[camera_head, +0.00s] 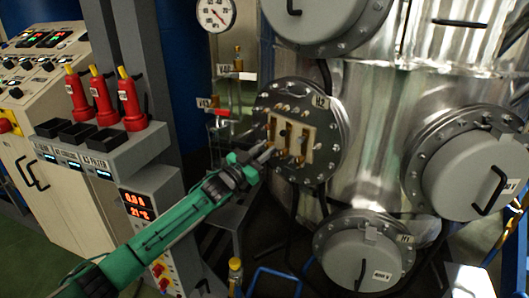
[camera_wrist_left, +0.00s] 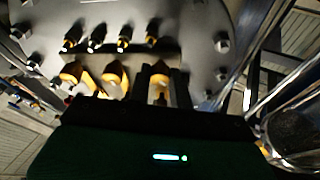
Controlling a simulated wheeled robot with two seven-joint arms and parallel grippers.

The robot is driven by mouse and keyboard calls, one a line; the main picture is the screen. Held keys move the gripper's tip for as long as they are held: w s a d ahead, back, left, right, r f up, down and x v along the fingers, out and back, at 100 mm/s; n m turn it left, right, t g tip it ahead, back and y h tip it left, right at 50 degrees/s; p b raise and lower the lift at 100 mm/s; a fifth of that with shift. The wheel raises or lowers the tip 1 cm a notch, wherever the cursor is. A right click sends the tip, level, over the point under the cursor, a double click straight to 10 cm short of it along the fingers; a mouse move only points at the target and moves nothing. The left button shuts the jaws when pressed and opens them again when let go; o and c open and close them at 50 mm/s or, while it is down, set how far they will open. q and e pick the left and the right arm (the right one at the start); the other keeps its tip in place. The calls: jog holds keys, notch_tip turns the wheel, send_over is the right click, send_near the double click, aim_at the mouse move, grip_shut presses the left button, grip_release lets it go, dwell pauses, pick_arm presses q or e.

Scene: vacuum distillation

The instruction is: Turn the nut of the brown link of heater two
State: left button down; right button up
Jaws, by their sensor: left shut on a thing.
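The round flange of heater two (camera_head: 329,152), marked H2, is on the steel vessel in the head view. It carries a pale terminal block (camera_head: 293,133) with brass-brown links and small studs. My left gripper (camera_head: 264,154) reaches the lower left of this block. In the left wrist view, my left gripper's dark fingers (camera_wrist_left: 161,84) stand close on both sides of an orange-brown piece (camera_wrist_left: 159,94) at the block, and are shut on it. It appears to be a link's nut, but the fingers hide most of it. My right gripper is in neither view.
Other round covers, one marked H1 (camera_head: 362,262) and one at the right (camera_head: 480,177), stick out from the vessel. A console with red-bodied handles (camera_head: 130,104) stands left of my arm. In the wrist view, several studs (camera_wrist_left: 96,38) line the flange above the block.

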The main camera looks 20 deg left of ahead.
pick_arm(q)
jog(key=m+g, duration=0.1)
jog(key=m, duration=0.1)
jog(key=shift+a+m+h, duration=0.1)
jog(key=shift+m+h, duration=0.2)
jog(key=shift+h, duration=0.1)
jog(key=shift+m+g+p, duration=0.3)
jog(key=shift+m+p, duration=0.15)
jog(key=shift+m, duration=0.75)
jog(key=m+g+h+p, duration=0.1)
jog(key=m, duration=0.3)
jog(key=shift+m+g+p, duration=0.3)
jog(key=shift+m+g, duration=0.1)
jog(key=shift+m, duration=0.3)
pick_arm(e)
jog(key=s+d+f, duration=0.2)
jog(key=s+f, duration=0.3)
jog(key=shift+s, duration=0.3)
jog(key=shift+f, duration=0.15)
pick_arm(q)
jog(key=c, duration=1.3)
grip_release()
jog(key=shift+o, duration=0.2)
